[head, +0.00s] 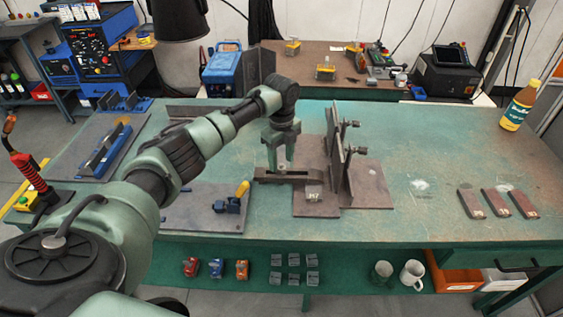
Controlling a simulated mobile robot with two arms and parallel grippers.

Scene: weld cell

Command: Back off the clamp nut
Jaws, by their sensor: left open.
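My left gripper (281,163) points straight down over a flat dark clamp bar (303,176) at the middle of the green bench. Its fingers are open, one on each side of the bar's middle as seen here. I cannot make out the clamp nut; the fingers may hide it. I cannot tell whether the fingers touch anything. My right gripper is out of the picture.
An upright plate (336,155) with two side bolts stands just right of the gripper. A blue clamp with a yellow handle (232,202) lies on a plate to the left. Three dark bars (497,203) and a bottle (519,106) are right. The bench between is clear.

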